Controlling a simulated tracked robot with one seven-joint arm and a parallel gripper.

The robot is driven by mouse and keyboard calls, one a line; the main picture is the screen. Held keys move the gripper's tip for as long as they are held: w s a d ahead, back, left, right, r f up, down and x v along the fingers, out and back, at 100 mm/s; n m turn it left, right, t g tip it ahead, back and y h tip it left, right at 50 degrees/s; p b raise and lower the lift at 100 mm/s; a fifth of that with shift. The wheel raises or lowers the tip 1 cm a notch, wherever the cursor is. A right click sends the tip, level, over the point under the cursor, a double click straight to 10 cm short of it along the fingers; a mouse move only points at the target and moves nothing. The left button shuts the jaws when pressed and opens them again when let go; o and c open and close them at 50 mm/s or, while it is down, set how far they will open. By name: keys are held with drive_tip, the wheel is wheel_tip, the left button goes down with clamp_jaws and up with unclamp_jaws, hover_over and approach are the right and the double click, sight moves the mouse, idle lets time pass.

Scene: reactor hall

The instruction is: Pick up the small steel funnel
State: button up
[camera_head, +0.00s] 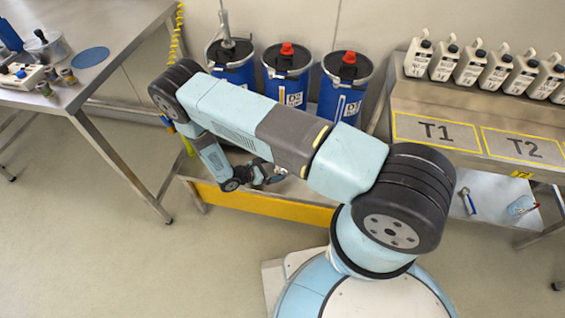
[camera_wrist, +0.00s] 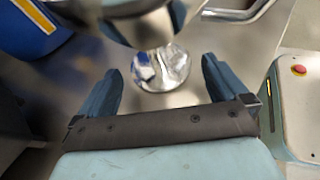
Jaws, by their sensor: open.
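In the wrist view, a shiny round steel piece (camera_wrist: 161,70), which looks like the small steel funnel, shows between and just beyond my fingertips. Its bright inside carries white and blue reflections. A grey and blue part at the top of the view covers its upper edge. My gripper (camera_wrist: 160,66) is open, with one blue finger on each side of it; I see no contact. In the head view my gripper (camera_head: 266,178) is low behind my arm, over the yellow-fronted bench. I cannot make out the funnel there.
Blue drums (camera_head: 287,78) stand in a row behind my arm. The yellow-fronted bench (camera_head: 262,203) has a steel top, mostly hidden by my arm. White jugs (camera_head: 468,66) line the shelf (camera_head: 410,98) at right. A steel table (camera_head: 125,18) is at left. Open floor lies in front.

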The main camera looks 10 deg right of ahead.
drive_tip(key=shift+x, duration=2.7)
drive_tip(key=shift+w+r, duration=0.1)
drive_tip(key=shift+c, duration=0.3)
drive_tip(key=c, duration=0.9)
drive_tip(key=r, duration=0.4)
drive_tip(key=shift+s+a, duration=0.2)
drive_tip(key=shift+s, duration=0.1)
drive_tip(key=s+r, duration=0.2)
drive_tip(key=s+a+r, duration=0.1)
drive_tip(key=s+r, duration=0.1)
drive_tip(key=r, duration=0.1)
drive_tip(key=shift+s+a+r, duration=0.1)
drive_tip(key=shift+a+r, duration=0.05)
drive_tip(key=shift+a, duration=0.1)
drive_tip(key=s+a+r, duration=0.1)
drive_tip(key=s, duration=0.1)
drive_tip(key=s+a+r, duration=0.1)
drive_tip(key=s, duration=0.2)
drive_tip(key=s+a+r, duration=0.1)
drive_tip(key=s, duration=0.2)
drive_tip(key=shift+s+r, duration=0.2)
drive_tip(key=shift+r, duration=0.2)
